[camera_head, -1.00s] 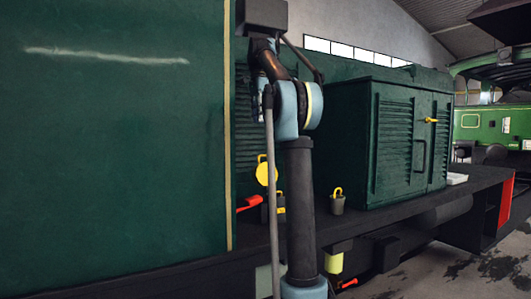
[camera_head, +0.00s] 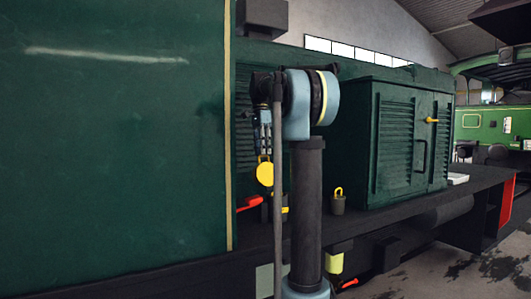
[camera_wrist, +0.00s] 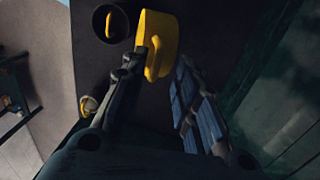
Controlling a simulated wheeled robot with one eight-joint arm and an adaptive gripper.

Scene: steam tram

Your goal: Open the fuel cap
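A yellow round cap (camera_head: 265,173) with a raised handle stands beside the green side of the locomotive, above the dark running board. In the wrist view the yellow cap (camera_wrist: 158,28) is beyond my fingertips, and its handle lies between them, close to the left one. My gripper (camera_wrist: 169,54) is open, with a clear gap on the right of the handle. In the head view my gripper (camera_head: 263,146) points down just above the cap, partly hidden by my arm. I cannot tell whether the left finger touches the handle.
A dark pot with a yellow handle (camera_head: 338,203) stands on the running board (camera_head: 400,203), right of my arm. A red lever (camera_head: 250,203) sits left of the cap. A large green louvred cabinet (camera_head: 392,140) is to the right.

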